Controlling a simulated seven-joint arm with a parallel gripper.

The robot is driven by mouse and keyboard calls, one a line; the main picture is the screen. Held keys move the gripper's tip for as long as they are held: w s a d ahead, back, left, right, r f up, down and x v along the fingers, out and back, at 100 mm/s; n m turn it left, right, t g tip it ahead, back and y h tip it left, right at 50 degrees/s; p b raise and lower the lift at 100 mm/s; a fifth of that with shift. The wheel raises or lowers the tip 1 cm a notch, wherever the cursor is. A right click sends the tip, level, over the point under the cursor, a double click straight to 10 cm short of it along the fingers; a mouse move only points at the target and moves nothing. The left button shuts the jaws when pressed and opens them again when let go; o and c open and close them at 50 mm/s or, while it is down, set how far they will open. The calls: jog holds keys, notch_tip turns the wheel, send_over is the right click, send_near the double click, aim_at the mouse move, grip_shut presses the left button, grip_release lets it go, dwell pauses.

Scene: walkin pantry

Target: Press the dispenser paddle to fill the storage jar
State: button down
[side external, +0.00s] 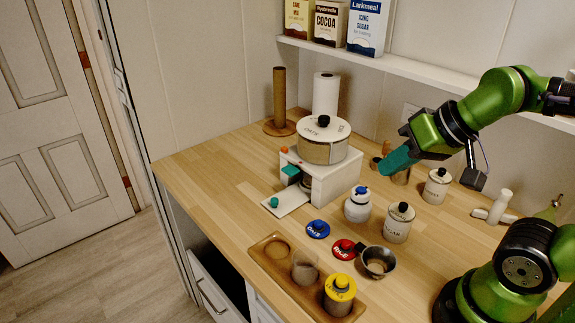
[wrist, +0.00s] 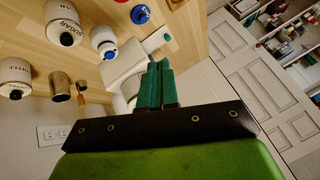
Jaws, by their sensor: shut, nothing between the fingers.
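The white dispenser (side external: 322,187) stands on the wooden counter with a round, black-knobbed canister (side external: 323,149) on top. A teal paddle (side external: 290,172) is on its front left, above a white base plate (side external: 290,202) with a teal knob. An open, clear jar (side external: 305,268) stands in the wooden tray, apart from the dispenser. My gripper (side external: 388,165) is shut and empty, in the air to the right of the canister. In the wrist view, my gripper (wrist: 154,68) hides part of the white dispenser (wrist: 122,68). The paddle is not clear there.
The wooden tray (side external: 265,263) also holds a yellow-lidded jar (side external: 340,294). Blue (side external: 318,229) and red (side external: 343,249) lids and a metal cup (side external: 378,262) lie nearby. A blue-topped white jar (side external: 358,206) and a sugar canister (side external: 398,222) stand right of the dispenser.

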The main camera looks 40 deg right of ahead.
dwell(0.7)
jog(key=w+f+m+t, duration=0.1)
jog(key=w+m, duration=0.1)
jog(key=w, duration=1.1)
jog(key=w+d+f+m+t+h, duration=0.1)
jog(key=w+f, duration=0.1)
jog(key=w, duration=1.1)
jog(key=shift+w+d+f+m, duration=0.25)
jog(key=shift+d+m, duration=0.05)
jog(key=shift+m, duration=0.1)
